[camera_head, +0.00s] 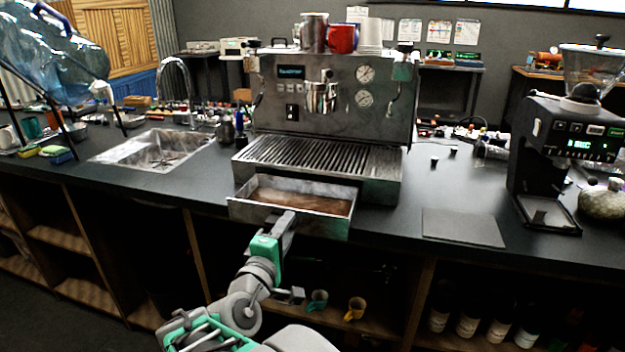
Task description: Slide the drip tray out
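The espresso machine (330,110) stands on the dark counter with a slatted grate (320,152) on its base. The drip tray (300,209) is a metal drawer with brown contents, below the grate. It sticks out of the machine's front, past the counter's front edge, with its back end at the machine.
A sink (155,148) with a faucet lies to the left. A flat dark mat (462,227) and a coffee grinder (565,150) are to the right. Cups (318,300) stand on the shelf under the counter. The space in front of the counter holds my arm.

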